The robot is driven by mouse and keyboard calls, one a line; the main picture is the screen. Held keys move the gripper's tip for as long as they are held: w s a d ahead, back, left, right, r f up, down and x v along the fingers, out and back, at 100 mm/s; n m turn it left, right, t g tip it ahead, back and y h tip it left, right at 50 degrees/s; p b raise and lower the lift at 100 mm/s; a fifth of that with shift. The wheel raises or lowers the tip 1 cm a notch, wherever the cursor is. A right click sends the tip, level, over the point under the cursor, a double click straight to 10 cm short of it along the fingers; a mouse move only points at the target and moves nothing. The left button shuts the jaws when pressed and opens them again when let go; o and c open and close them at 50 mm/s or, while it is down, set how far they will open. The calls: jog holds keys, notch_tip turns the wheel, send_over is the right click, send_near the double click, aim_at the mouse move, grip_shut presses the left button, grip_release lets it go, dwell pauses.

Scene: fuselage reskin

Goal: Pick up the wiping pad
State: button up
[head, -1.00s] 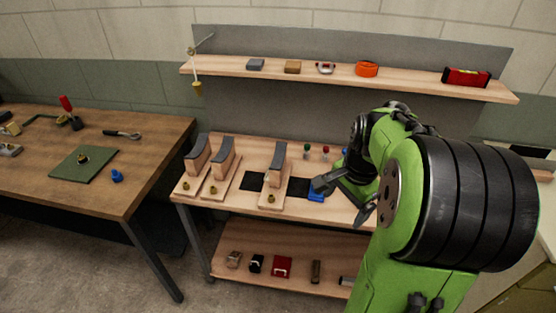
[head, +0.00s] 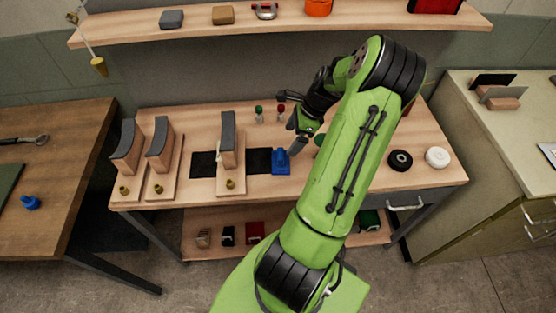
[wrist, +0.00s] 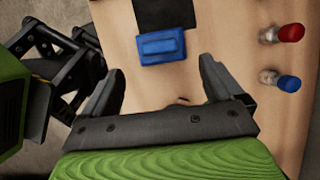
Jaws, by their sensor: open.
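A blue pad-like block with a raised grip, which I take as the wiping pad (head: 281,161), sits on the wooden bench top beside a black patch. In the wrist view the blue pad (wrist: 162,48) lies ahead of the fingertips, roughly centred between them. My gripper (head: 291,118) is open and empty, above the bench and a little behind and right of the pad. In the wrist view my gripper (wrist: 158,78) has both fingers spread with bare wood between them. The fingers do not touch the pad.
Small bottles with red (wrist: 291,33) and blue (wrist: 288,83) caps stand right of the pad in the wrist view. Stands with grey-topped blocks (head: 228,150) are left of it. A black roll (head: 400,160) and a white roll (head: 437,157) lie on the right. A shelf (head: 290,27) hangs above.

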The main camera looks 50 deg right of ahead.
aim_at(281, 153)
jog(key=x, duration=0.4)
jog(key=shift+d+b, duration=0.15)
jog(key=shift+b, duration=0.15)
jog(key=x, duration=0.2)
jog(key=b+x, duration=0.1)
jog(key=x, duration=0.2)
jog(key=shift+a+f, duration=0.2)
jog(key=shift+a, duration=0.1)
jog(key=shift+r, duration=0.1)
jog(key=c, duration=0.8)
jog(key=shift+o, duration=0.2)
jog(key=shift+r, duration=0.1)
notch_tip(281, 153, up, 10)
jog(key=shift+p, duration=1.15)
